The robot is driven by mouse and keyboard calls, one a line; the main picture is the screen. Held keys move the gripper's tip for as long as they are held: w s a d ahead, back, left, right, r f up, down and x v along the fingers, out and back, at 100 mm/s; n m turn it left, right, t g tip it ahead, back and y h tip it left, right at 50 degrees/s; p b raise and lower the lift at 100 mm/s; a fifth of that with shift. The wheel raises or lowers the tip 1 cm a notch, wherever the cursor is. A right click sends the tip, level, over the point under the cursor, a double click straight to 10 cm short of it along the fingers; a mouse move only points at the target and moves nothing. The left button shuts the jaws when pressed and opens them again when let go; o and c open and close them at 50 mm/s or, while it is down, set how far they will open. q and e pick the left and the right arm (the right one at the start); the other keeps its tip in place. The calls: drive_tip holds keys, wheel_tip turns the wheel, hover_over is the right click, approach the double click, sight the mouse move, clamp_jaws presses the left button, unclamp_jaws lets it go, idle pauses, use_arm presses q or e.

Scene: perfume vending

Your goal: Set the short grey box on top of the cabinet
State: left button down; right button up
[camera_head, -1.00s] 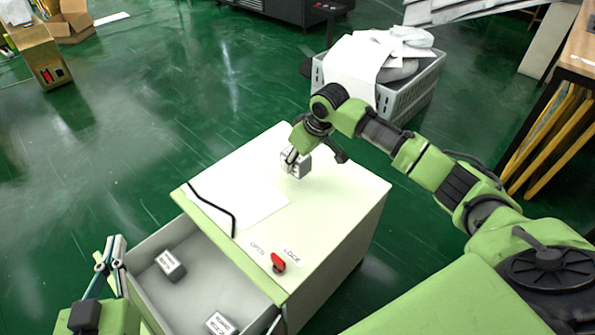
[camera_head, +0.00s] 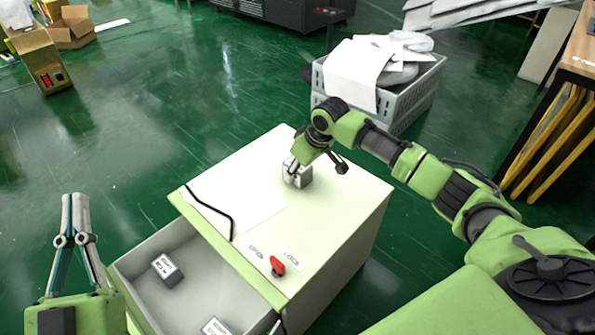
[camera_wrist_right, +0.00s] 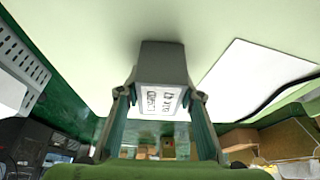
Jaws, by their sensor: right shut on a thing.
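The short grey box (camera_head: 304,178) is in my right gripper (camera_head: 292,172), over the far part of the cabinet's (camera_head: 330,215) pale top. It also shows in the right wrist view (camera_wrist_right: 162,62), with a white label facing the camera and a finger on each side. It is at or very close to the top surface; I cannot tell if it touches. My left gripper (camera_head: 74,200) is at the lower left, empty, its fingers together, outside the open drawer (camera_head: 140,255).
The drawer holds a dark labelled box (camera_head: 168,270) and another (camera_head: 216,327) cut by the frame's lower edge. A white sheet (camera_head: 235,210), a black cord (camera_head: 212,212) and a red knob (camera_head: 277,266) are on the cabinet. A grey crate (camera_head: 400,95) stands behind.

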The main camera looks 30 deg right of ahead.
drive_tip(key=o, duration=1.2)
drive_tip(key=shift+f, duration=0.1)
use_arm(q)
drive_tip(key=shift+w+f, duration=0.2)
drive_tip(key=shift+f, duration=0.15)
drive_tip(key=shift+s, duration=0.1)
